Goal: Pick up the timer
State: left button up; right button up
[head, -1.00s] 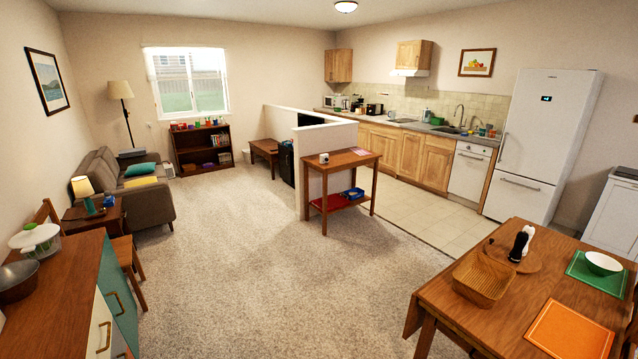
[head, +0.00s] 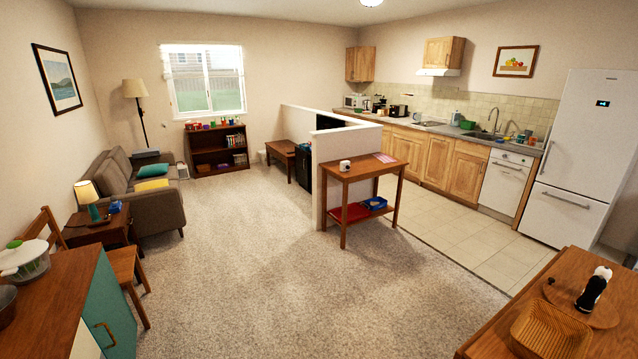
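I cannot make out a timer for certain in the head view; small things in the room are too small to tell. A small white object with a dark spot (head: 345,165) stands on the narrow wooden side table (head: 366,169) by the half wall; I cannot tell whether it is a mug or something else. Small coloured items stand on top of the dark bookcase (head: 217,155) and on the kitchen counter (head: 440,129), too small to name. Neither of my grippers is in view.
Carpet is clear through the middle. A dining table (head: 500,335) with a wooden basket (head: 550,332) stands at lower right, a sideboard (head: 60,300) and chair (head: 125,268) at lower left. A sofa (head: 150,205) lines the left wall. The half wall (head: 330,145) borders the kitchen.

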aim_at(343, 165)
jog(key=i, duration=3.2)
jog(key=i+j+z, duration=0.1)
jog(key=i, duration=0.35)
jog(key=i+j+z, duration=0.15)
jog(key=i+z, duration=0.25)
jog(key=i+j+z, duration=0.85)
jog(key=i, duration=0.15)
